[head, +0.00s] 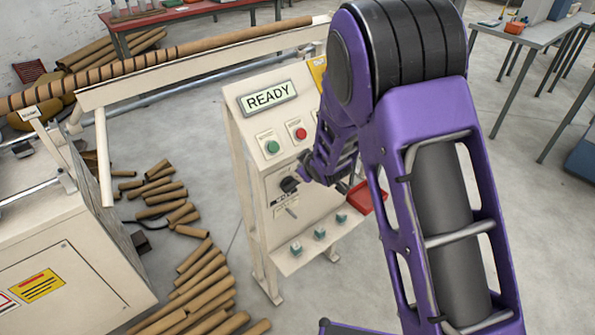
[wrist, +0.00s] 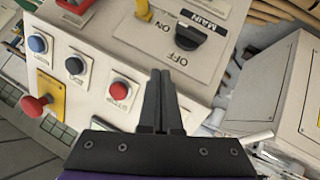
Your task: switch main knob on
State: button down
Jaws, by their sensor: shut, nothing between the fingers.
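The main knob (wrist: 196,36) is black and sits on a plate lettered MAIN, ON and OFF in the wrist view. The lettering appears turned over there, and I cannot tell for sure which word the knob points to. In the head view the knob (head: 289,184) is on the front of the cream control cabinet (head: 240,150). My gripper (wrist: 160,74) is shut and empty. Its fingertips appear just below and left of the knob in the wrist view, apart from it. In the head view my purple arm hides most of the gripper.
A display (head: 267,96) reads READY. Below it are a green button (head: 272,147) and a red button (head: 300,133). The wrist view shows a red mushroom button (wrist: 35,105) on a yellow plate. Cardboard tubes (head: 205,285) cover the floor left of the cabinet.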

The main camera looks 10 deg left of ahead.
jog(key=shift+s+d+r, duration=0.6)
jog(key=shift+d+r, duration=0.15)
jog(key=shift+r, duration=0.2)
jog(key=shift+s+d+r, duration=0.55)
jog(key=shift+d+r, duration=0.2)
jog(key=shift+r, duration=0.2)
